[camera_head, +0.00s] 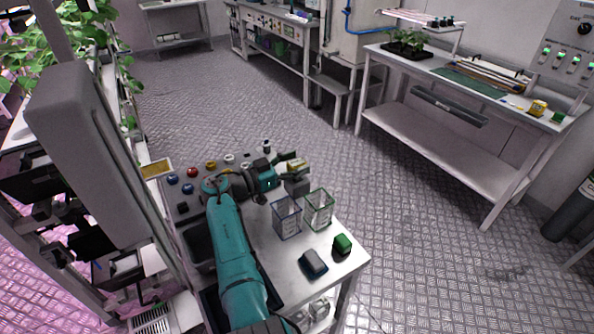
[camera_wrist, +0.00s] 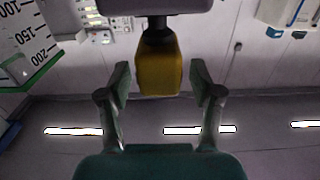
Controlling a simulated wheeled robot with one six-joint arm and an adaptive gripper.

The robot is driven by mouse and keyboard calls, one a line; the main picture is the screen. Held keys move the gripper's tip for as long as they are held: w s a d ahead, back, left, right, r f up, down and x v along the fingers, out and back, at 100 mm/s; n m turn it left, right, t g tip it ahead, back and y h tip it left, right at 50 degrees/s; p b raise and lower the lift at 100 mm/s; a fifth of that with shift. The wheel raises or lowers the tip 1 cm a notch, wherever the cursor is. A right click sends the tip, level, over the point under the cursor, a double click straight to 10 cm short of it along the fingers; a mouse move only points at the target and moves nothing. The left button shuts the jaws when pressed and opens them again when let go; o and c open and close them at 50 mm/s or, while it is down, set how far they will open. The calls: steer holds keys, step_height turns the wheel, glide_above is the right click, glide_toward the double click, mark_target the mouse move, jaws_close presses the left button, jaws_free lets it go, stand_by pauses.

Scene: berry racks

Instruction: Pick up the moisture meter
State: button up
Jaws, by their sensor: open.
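What looks like the moisture meter (camera_wrist: 157,67) is a yellow block with a dark neck. In the wrist view it is at centre, lined up between my fingertips, with a gap on each side. In the head view its yellow part (camera_head: 297,165) shows just right of my gripper (camera_head: 281,170), above a dark grey block (camera_head: 297,186). My gripper (camera_wrist: 161,80) is open and holds nothing. How deep the meter sits between the fingers is hard to tell.
Two clear graduated containers, one blue-edged (camera_head: 286,218) and one green-edged (camera_head: 319,209), stand close to my gripper on the bench. A green block (camera_head: 342,244) and a dark blue-grey item (camera_head: 313,263) lie near the corner. Several small coloured items sit at the left.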

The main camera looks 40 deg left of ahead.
steer(key=shift+x, duration=1.5)
steer(key=c, duration=1.1)
jaws_close()
steer(key=shift+r, duration=0.15)
